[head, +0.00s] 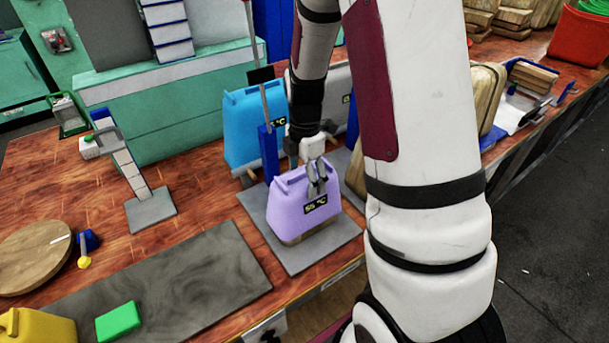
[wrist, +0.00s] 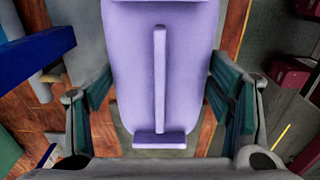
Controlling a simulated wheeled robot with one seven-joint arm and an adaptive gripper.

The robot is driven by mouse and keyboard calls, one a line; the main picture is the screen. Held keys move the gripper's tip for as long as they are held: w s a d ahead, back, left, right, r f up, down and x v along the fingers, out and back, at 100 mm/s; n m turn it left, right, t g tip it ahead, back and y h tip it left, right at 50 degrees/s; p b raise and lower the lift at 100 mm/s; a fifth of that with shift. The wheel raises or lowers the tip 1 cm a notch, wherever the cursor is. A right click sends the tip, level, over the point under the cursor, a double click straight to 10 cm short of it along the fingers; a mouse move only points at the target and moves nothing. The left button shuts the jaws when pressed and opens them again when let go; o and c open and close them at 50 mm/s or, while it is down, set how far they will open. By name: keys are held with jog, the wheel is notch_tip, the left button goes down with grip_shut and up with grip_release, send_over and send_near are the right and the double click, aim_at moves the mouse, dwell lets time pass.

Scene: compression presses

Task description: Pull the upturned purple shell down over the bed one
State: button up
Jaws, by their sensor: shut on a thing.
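The purple shell (head: 300,208) stands mouth down on a grey plate (head: 345,231), its display reading 55 °C. A tan-brown lower part, the bed one (head: 292,240), shows as a narrow strip under its lower edge; the rest is hidden. The shell looks lowered over it, though I cannot tell if it is fully seated. My gripper (head: 317,180) is at the shell's upper front. In the wrist view the shell (wrist: 185,75) fills the middle, with its bar and small ledge between my two fingers, which are shut on the shell.
A blue shell (head: 243,125) stands just behind, beside a blue post (head: 268,150). Tan blocks (head: 486,92) and a rack are to the right. A dark mat (head: 170,290) with a green block (head: 118,321) lies front left. A stand (head: 150,206) is further left.

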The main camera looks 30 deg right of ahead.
jog(key=shift+f, duration=0.5)
jog(key=o, duration=1.6)
jog(key=shift+o, duration=0.2)
